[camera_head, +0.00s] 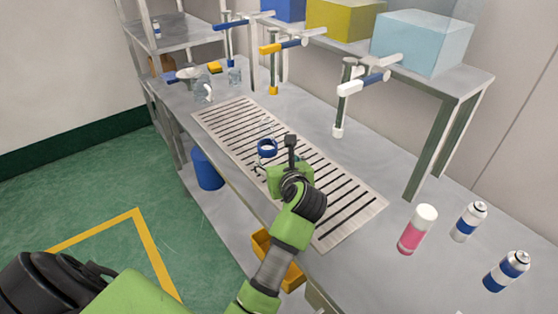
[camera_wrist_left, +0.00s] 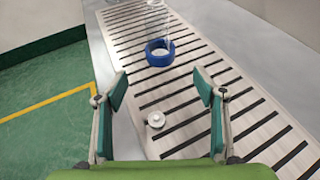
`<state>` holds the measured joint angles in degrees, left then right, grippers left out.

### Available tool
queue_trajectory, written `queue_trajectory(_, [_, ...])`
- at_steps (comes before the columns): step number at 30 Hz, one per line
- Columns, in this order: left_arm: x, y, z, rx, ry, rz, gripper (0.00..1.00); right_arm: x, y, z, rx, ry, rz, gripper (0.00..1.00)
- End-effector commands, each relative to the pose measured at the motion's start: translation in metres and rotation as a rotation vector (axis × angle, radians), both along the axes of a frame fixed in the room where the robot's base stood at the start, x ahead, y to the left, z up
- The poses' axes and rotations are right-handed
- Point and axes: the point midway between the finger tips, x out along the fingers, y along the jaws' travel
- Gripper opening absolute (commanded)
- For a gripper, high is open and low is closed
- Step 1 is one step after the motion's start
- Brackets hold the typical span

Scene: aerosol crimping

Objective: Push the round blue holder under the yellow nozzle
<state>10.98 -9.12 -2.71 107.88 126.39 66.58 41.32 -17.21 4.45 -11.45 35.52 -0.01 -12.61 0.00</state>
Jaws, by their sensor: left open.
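The round blue holder (camera_head: 267,154) stands on the slotted metal plate (camera_head: 335,220), just beyond my left gripper (camera_head: 275,161). In the left wrist view the blue holder (camera_wrist_left: 160,60) is a ring ahead of the fingers, apart from them. My left gripper (camera_wrist_left: 161,88) is open and empty, pointing towards it. The yellow nozzle (camera_head: 273,90) hangs over the plate's far part, beyond the holder. The holder is not under it. My right gripper is not in view.
A white nozzle (camera_head: 338,131) hangs at the right and a blue one (camera_head: 231,62) farther back. A small white round piece (camera_wrist_left: 156,120) shows between the fingers. A pink bottle (camera_head: 416,232) and two cans (camera_head: 468,222) stand at the right. The plate's far left looks clear.

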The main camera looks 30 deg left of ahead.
Motion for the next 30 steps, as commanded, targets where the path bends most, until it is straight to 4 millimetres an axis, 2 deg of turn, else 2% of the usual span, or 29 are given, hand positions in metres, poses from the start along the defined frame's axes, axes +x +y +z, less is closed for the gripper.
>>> queue_trajectory(3, [0.001,0.001,0.000,0.002,0.001,-0.001,0.64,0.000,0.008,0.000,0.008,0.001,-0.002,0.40])
queue_trajectory(8, [0.010,0.010,-0.004,0.005,0.003,0.000,0.64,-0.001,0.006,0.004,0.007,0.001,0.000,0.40])
queue_trajectory(24, [0.075,0.074,-0.042,0.007,0.004,0.000,0.64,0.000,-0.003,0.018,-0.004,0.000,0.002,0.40])
queue_trajectory(30, [0.088,0.085,-0.050,0.005,0.002,-0.002,0.64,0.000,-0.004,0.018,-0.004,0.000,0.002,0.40])
